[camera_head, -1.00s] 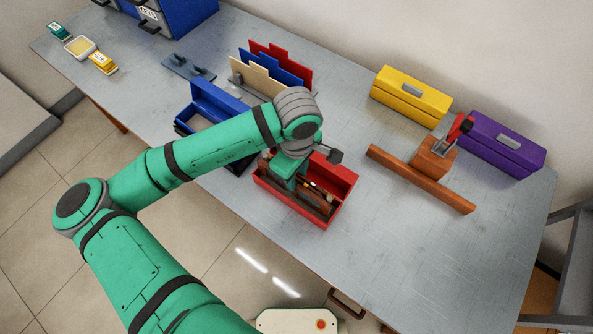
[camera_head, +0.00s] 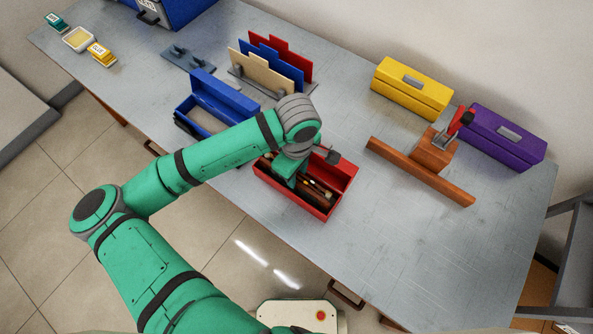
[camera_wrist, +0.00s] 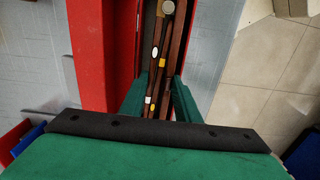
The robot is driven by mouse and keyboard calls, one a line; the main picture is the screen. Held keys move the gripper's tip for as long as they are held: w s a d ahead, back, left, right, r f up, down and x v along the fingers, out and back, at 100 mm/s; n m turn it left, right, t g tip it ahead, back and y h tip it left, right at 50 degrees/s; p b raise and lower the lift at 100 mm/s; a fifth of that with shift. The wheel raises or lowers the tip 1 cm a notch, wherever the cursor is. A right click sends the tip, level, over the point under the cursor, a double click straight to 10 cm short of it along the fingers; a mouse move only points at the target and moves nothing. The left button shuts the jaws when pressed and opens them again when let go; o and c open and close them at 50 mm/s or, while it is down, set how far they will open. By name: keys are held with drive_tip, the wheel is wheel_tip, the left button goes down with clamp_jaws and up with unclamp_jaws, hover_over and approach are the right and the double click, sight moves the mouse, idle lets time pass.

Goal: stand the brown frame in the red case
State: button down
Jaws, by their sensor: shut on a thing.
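The red case (camera_head: 344,180) stands open near the table's front edge. My gripper (camera_wrist: 160,88) reaches down into it from above, in the left part of the case as the head view shows it (camera_head: 288,182). It is shut on the brown frame (camera_wrist: 172,60), long dark-brown pieces with small white and yellow spots running between the fingers. The brown pieces also show inside the case in the head view (camera_head: 318,190). The lower ends of the fingers and the frame's underside are hidden, so I cannot tell whether it touches the case floor.
An open blue case (camera_head: 222,95) stands just left of the red one. Coloured panels (camera_head: 262,75) stand in a rack behind. A yellow case (camera_head: 412,88), a purple case (camera_head: 503,138) and a wooden bar (camera_head: 420,172) lie to the right. The table's right front is clear.

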idle(0.4)
drive_tip(key=c, duration=1.3)
unclamp_jaws()
drive_tip(key=shift+o, duration=0.2)
wheel_tip(320, 180, up, 10)
idle(0.5)
drive_tip(key=shift+a, duration=0.1)
idle(0.5)
